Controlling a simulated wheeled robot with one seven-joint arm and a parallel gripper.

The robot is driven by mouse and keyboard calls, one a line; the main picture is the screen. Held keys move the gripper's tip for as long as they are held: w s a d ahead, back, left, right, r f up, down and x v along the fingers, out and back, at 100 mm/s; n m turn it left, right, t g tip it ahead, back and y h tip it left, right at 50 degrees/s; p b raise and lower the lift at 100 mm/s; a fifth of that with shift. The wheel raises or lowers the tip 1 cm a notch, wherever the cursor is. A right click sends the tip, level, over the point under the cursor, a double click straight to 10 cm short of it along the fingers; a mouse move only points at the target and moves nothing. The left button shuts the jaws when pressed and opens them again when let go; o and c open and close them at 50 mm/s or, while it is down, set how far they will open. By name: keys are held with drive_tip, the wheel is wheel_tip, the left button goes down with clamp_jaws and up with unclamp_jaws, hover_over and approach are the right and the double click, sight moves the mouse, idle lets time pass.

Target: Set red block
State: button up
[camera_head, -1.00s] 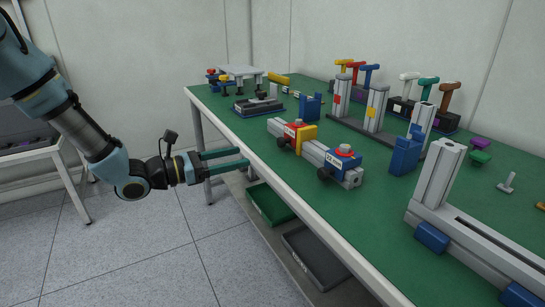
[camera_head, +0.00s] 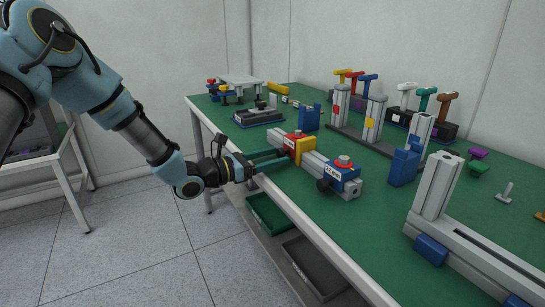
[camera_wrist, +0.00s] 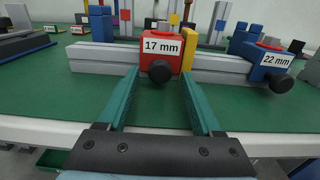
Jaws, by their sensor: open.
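The red block (camera_wrist: 161,52), labelled 17 mm with a black knob (camera_wrist: 161,71) on its front, sits on a grey aluminium profile (camera_wrist: 100,58) lying on the green bench. It also shows in the head view (camera_head: 291,138), partly behind my fingers. My gripper (camera_wrist: 161,88) is open, its two green fingers reaching toward the red block, one on each side of the knob. Whether the fingertips touch the block I cannot tell. My gripper also shows in the head view (camera_head: 281,158) over the bench's front edge. A yellow plate (camera_wrist: 188,39) stands right of the red block.
A blue block (camera_wrist: 268,63) labelled 22 mm, with its own knob, sits on the same profile to the right. A blue bracket (camera_head: 404,165) and upright profiles (camera_head: 372,120) stand behind. A larger profile frame (camera_head: 438,190) is at right. Bare green bench (camera_head: 340,215) lies in front.

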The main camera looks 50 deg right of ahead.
clamp_jaws()
idle(0.5)
idle(0.9)
